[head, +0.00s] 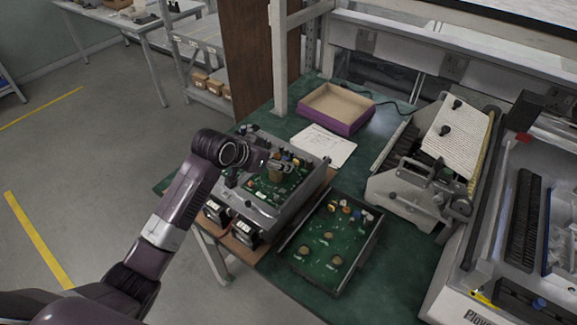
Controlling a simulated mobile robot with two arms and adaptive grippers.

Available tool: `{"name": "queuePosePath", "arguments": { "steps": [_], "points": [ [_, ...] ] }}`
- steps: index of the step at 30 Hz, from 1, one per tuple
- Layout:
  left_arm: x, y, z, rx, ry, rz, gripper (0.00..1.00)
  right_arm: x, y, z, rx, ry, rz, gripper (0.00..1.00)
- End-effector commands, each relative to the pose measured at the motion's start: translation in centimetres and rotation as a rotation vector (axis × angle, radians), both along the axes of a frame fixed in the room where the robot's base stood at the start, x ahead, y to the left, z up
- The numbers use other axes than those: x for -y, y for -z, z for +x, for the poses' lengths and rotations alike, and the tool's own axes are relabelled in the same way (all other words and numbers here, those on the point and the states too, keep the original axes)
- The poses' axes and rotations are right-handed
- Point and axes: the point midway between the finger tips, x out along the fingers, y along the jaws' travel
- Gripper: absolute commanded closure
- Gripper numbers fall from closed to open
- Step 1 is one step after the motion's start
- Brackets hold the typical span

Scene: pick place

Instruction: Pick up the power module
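My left arm reaches in from the left, and its gripper (279,165) is over an open grey case (247,208) with a green circuit board inside. A small brown part (276,175) is right at the fingertips. I cannot tell whether the fingers touch it, or whether they are open or shut. A second green circuit board (322,250) with several round parts lies in a shallow dark tray to the right. I cannot tell which item is the power module. My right gripper is not in view.
A purple box (334,122) and a white paper (322,146) lie behind the case on the green tabletop (297,296). A white machine (425,180) stands to the right. A pale post (279,60) rises at the table's back left.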

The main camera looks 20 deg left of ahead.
Motion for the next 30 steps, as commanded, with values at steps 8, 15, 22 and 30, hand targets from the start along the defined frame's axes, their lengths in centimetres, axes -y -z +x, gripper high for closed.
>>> {"name": "queuePosePath", "arguments": {
  "steps": [8,15,22,30],
  "points": [
    [0.6,1.3,1.2,-0.001,-0.001,0.0,0.45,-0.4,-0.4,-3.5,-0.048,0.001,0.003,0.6],
    [1.4,3.6,3.1,-0.001,-0.001,0.0,0.45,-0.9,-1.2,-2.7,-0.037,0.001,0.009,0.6],
    [1.7,4.5,3.9,0.001,-0.001,0.002,0.45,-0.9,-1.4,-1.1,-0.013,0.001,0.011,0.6],
    [1.6,4.5,3.9,0.002,-0.001,0.002,0.52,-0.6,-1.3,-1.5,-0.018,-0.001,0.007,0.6]
  ]
}}
